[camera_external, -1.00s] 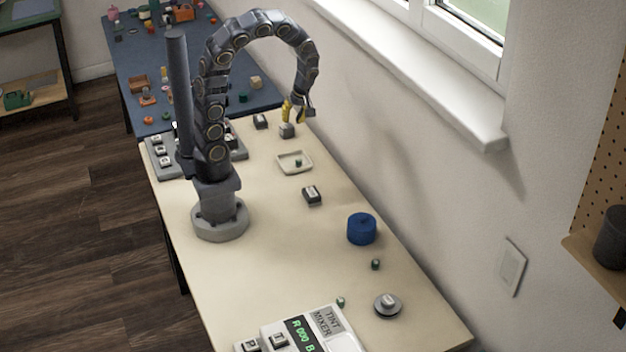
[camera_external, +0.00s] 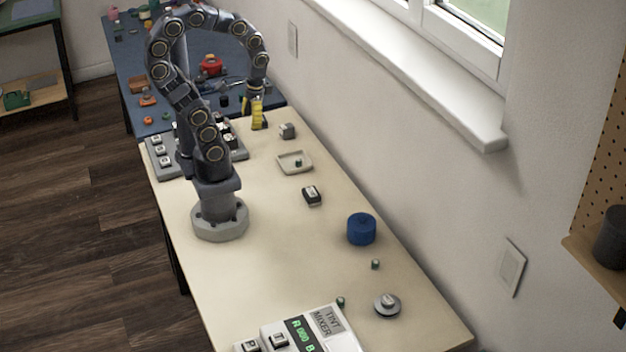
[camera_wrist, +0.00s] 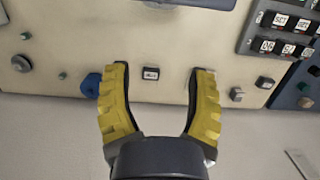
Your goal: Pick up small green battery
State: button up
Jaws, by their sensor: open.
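Several small green cylinders that look like the battery are in view. The tray is not clear in the wrist view.
A blue spool (camera_external: 361,229), a black-and-white key block (camera_external: 312,195), a grey block (camera_external: 287,130) and a round grey disc (camera_external: 387,305) stand on the table. The tint mixer (camera_external: 318,333) is at the near end. The wall runs along the right. The middle of the table is mostly clear.

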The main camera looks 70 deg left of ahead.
jog(key=w+d+f+m+t+y, duration=0.1)
jog(key=w+d+f+m, duration=0.15)
jog(key=w+d, duration=0.4)
jog(key=w+d+f+m+t, duration=0.1)
jog(key=w+d+m, duration=0.25)
jog(key=w, duration=0.65)
jog(key=m+h, duration=0.1)
jog(key=m, duration=1.2)
send_over(341, 300)
jog(key=f, duration=1.9)
jog(key=shift+d+f, duration=0.2)
jog(key=shift+d, duration=0.15)
jog(key=shift+s+f, duration=0.1)
jog(key=shift+f, duration=0.25)
jog(key=f, duration=0.4)
jog(key=a+f, duration=0.1)
jog(key=f, duration=0.2)
grip_shut()
